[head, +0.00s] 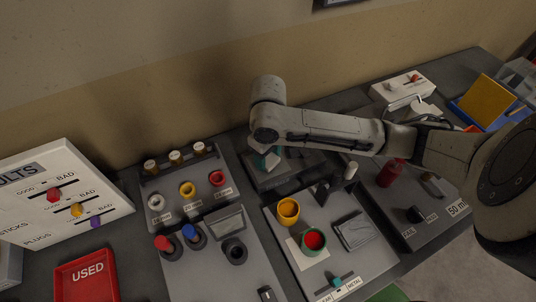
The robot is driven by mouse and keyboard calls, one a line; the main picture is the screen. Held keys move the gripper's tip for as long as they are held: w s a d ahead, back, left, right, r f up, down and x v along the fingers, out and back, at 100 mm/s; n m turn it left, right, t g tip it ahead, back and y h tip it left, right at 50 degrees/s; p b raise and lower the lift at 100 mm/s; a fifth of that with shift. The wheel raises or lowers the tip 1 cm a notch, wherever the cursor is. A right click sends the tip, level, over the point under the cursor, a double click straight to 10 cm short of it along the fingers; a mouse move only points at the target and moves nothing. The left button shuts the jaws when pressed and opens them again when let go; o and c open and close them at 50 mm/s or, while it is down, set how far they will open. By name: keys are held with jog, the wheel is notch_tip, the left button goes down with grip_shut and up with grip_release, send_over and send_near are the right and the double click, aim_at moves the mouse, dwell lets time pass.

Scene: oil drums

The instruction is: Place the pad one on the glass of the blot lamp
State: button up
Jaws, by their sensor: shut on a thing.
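My gripper (266,150) points down over a dark grey unit (302,160) at the back middle of the bench, which looks like the blot lamp. The gripper is shut on a small pale and teal thing (271,161), which looks like pad one. The thing is low over the unit's top, and I cannot tell whether it touches the glass. The wrist and forearm hide the back of the unit and much of the glass.
To the left are a rack of small bottles with coloured rings (187,188), a results board (62,194) and a red used tray (86,278). In front stands a pale tray with a yellow cup (288,211) and a green cup (313,241). A red bottle (390,172) stands to the right.

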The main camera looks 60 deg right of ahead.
aim_at(268, 158)
jog(key=shift+f, duration=0.25)
jog(key=shift+f, duration=0.1)
jog(key=o, duration=1)
notch_tip(268, 158, up, 12)
jog(key=shift+r, duration=0.2)
